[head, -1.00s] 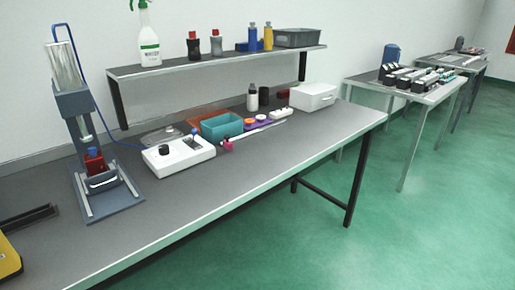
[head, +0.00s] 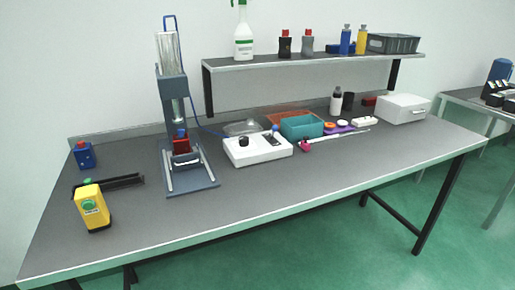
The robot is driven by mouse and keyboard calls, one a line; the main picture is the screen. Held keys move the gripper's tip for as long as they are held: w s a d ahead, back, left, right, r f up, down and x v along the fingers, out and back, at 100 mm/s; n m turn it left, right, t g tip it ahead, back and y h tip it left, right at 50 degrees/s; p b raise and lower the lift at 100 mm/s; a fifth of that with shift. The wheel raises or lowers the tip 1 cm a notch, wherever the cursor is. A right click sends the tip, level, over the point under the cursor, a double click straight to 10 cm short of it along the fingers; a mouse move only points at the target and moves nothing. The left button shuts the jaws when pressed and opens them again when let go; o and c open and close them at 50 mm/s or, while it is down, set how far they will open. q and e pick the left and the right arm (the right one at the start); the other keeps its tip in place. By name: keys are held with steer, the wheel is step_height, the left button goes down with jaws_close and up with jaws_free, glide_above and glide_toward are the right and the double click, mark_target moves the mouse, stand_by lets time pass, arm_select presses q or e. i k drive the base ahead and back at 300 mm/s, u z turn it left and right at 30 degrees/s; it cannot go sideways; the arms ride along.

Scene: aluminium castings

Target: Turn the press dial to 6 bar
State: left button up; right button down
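The press (head: 172,90) stands on the left half of the grey bench, with a silver cylinder on top and a red block (head: 181,145) under its ram. A blue hose runs from it to a white control box (head: 257,150) on its right. The box carries a black dial (head: 243,142) on its top left and a dark panel on its top right. The dial's marks and setting are too small to read. Neither of my grippers is in view.
A teal bin (head: 301,127) stands right of the control box. A yellow device (head: 92,208), a dark rail (head: 118,184) and a blue block (head: 84,155) are at the left. A shelf (head: 310,62) overhangs the back. The front middle of the bench (head: 270,185) is clear.

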mark_target(244, 141)
steer(key=z, duration=1.9)
steer(key=i, duration=1.65)
steer(key=u, duration=3.7)
